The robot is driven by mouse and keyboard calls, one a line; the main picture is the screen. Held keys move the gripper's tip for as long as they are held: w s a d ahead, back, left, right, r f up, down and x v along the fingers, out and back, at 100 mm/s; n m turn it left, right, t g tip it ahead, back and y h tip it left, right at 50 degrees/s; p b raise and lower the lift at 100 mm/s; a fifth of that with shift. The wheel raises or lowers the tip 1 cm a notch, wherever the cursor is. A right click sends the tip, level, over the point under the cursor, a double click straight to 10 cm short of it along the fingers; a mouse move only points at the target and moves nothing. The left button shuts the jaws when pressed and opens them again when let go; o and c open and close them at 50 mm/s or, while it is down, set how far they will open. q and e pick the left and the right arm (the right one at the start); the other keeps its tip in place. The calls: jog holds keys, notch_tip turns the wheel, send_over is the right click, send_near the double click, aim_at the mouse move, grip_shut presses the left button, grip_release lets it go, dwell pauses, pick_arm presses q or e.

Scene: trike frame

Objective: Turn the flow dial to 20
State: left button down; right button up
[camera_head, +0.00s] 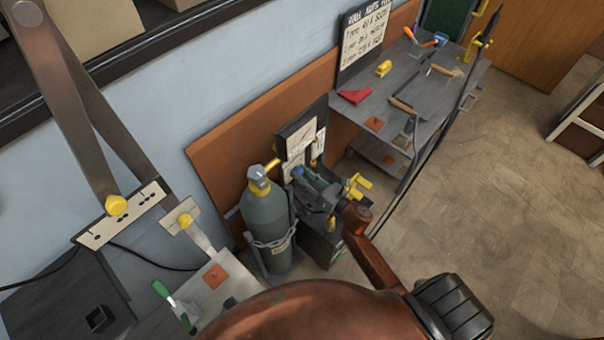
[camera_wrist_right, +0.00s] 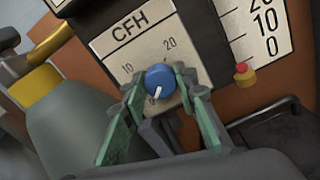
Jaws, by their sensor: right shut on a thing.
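The flow dial (camera_wrist_right: 160,78) is a round blue knob with a white pointer mark on the CFH panel (camera_wrist_right: 118,48). Its white mark points down and slightly left in the right wrist view. The number 10 is left of the knob and 20 is above it, slightly right. My right gripper (camera_wrist_right: 160,84) has its green fingers on both sides of the knob, shut on it. In the head view my right gripper (camera_head: 305,180) reaches to the machine beside the gas cylinder; the dial is too small to tell there. My left gripper is not in view.
A grey-green gas cylinder (camera_head: 267,222) with a yellow collar stands just left of the machine. A red-topped yellow button (camera_wrist_right: 244,74) sits right of the dial. A grey workbench (camera_head: 370,104) with tools is behind at right. The floor (camera_head: 500,200) at right is clear.

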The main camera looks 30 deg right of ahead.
jog(key=m+p, duration=0.1)
jog(key=m, duration=0.4)
jog(key=shift+r, duration=0.1)
jog(key=m+p, duration=0.2)
jog(key=m, duration=0.2)
jog(key=shift+d+m, duration=0.1)
jog(key=shift+m, duration=0.2)
jog(key=m+p, duration=0.2)
jog(key=m, duration=0.2)
jog(key=m+p, duration=0.2)
jog(key=m, duration=0.3)
jog(key=m+p, duration=0.1)
jog(key=m, duration=0.3)
jog(key=shift+f+m+p, duration=0.2)
jog(key=shift+m+p, duration=0.1)
jog(key=shift+p, duration=0.1)
jog(key=m+p, duration=0.1)
jog(key=m, duration=0.2)
jog(key=shift+m, duration=0.3)
jog(key=m+p, duration=0.1)
jog(key=m, duration=0.3)
jog(key=shift+f, duration=0.1)
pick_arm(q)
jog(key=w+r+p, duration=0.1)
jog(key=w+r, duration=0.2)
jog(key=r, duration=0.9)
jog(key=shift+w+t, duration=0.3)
pick_arm(e)
jog(key=shift+f+m, duration=0.1)
jog(key=shift+m, duration=2)
